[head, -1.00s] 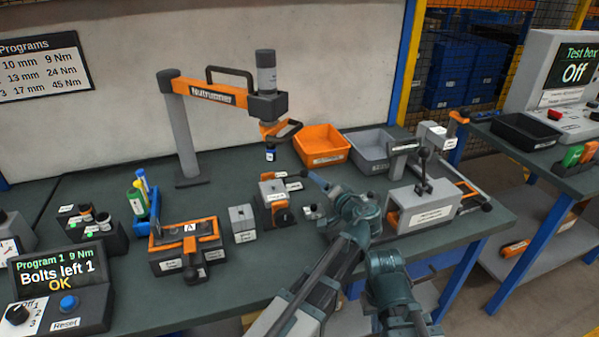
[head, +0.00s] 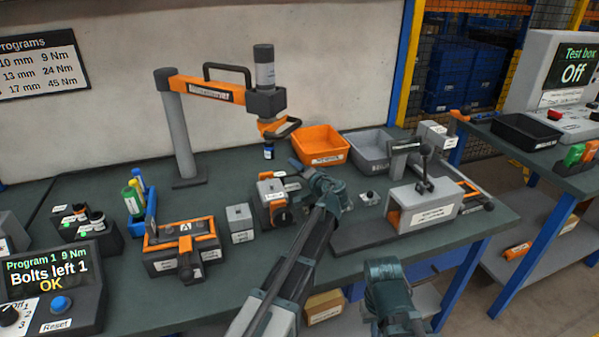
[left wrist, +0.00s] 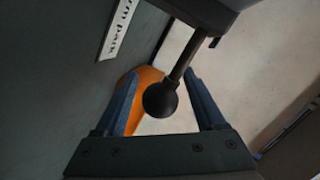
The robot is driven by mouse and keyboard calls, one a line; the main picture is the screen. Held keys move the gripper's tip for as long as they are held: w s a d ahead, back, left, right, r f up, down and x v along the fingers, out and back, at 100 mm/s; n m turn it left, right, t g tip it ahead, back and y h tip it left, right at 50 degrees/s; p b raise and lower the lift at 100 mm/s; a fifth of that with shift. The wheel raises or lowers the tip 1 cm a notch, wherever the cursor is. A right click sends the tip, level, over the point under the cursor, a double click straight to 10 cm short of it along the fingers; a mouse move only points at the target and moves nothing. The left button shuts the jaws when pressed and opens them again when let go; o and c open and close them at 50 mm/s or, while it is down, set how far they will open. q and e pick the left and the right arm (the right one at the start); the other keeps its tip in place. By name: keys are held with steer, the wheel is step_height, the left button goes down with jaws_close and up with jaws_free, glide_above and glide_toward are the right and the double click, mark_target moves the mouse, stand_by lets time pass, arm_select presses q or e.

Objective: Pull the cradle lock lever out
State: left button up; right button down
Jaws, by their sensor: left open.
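The cradle (head: 274,193), a grey and orange block with a dark base, stands mid-bench. In the left wrist view a lever with a black ball knob (left wrist: 160,99) on a dark rod (left wrist: 184,62) sticks out from a dark body. My left gripper (left wrist: 161,73) is open, with one blue finger on each side of the knob. Gaps show between knob and fingers. In the head view my left wrist is just right of the cradle and hides part of it; the lever cannot be made out there.
A grey fixture (head: 424,208) with an upright black-knobbed lever stands right of my left arm. A clamp block with orange trim (head: 183,245) and a small grey block (head: 240,222) are to the left. The nutrunner (head: 210,90) hangs behind; orange (head: 321,144) and grey (head: 367,150) bins are at the back.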

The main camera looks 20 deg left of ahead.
arm_select(q)
jaws_close()
stand_by(0.4)
stand_by(1.1)
